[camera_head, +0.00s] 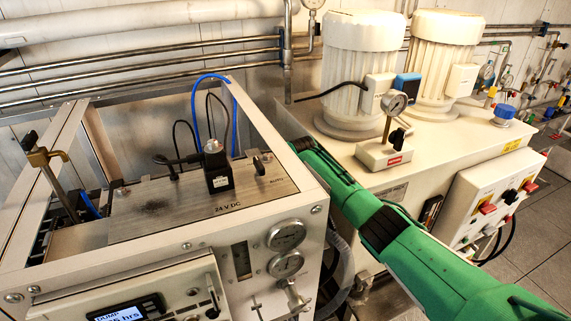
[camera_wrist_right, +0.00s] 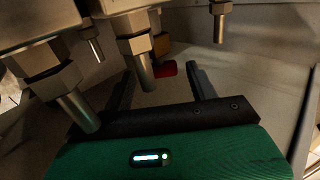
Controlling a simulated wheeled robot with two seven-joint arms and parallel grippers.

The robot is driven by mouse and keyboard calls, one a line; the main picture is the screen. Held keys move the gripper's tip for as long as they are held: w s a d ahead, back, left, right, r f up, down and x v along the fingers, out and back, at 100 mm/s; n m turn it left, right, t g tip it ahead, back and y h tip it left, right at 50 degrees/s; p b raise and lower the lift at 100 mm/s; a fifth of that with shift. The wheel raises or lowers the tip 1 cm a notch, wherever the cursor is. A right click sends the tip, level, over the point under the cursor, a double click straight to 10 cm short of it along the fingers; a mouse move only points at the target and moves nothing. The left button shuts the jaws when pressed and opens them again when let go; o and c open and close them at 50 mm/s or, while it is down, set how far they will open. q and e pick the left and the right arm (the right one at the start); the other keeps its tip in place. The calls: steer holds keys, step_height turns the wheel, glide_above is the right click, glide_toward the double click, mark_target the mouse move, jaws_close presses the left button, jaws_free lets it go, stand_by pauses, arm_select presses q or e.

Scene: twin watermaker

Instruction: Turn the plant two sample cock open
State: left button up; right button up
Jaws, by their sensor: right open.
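In the right wrist view my right gripper (camera_wrist_right: 161,74) is open, its two dark fingers pointing away from the camera. A small red piece (camera_wrist_right: 166,69), perhaps the sample cock's handle, shows between and just beyond the fingertips, under a brass-coloured fitting (camera_wrist_right: 161,45). A metal tube with a hex nut (camera_wrist_right: 138,47) hangs down between the fingers, nearer the left one. I cannot tell whether anything touches. In the head view my green right arm reaches in from the lower right; its gripper is hidden at the machine's frame. My left gripper is not in view.
More hex fittings with tubes hang close by, at the left (camera_wrist_right: 51,84) and upper right (camera_wrist_right: 219,22) of the wrist view. In the head view the white-framed machine (camera_head: 282,191) stands left of my arm, and a white cabinet with two ribbed motors (camera_head: 362,60) stands behind it.

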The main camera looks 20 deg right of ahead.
steer(key=shift+r, duration=0.1)
steer(key=shift+c, duration=0.7)
steer(key=c, duration=0.9)
steer(key=shift+o, duration=0.3)
steer(key=shift+a, duration=0.1)
steer(key=shift+s+f+t, duration=0.1)
steer(key=shift+f+t, duration=0.1)
steer(key=shift+t, duration=0.3)
steer(key=shift+f+t, duration=0.15)
steer(key=shift+t, duration=0.45)
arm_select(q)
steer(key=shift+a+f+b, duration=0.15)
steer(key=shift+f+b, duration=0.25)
arm_select(e)
steer(key=shift+t, duration=0.4)
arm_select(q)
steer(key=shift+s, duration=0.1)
arm_select(e)
steer(key=o, duration=1)
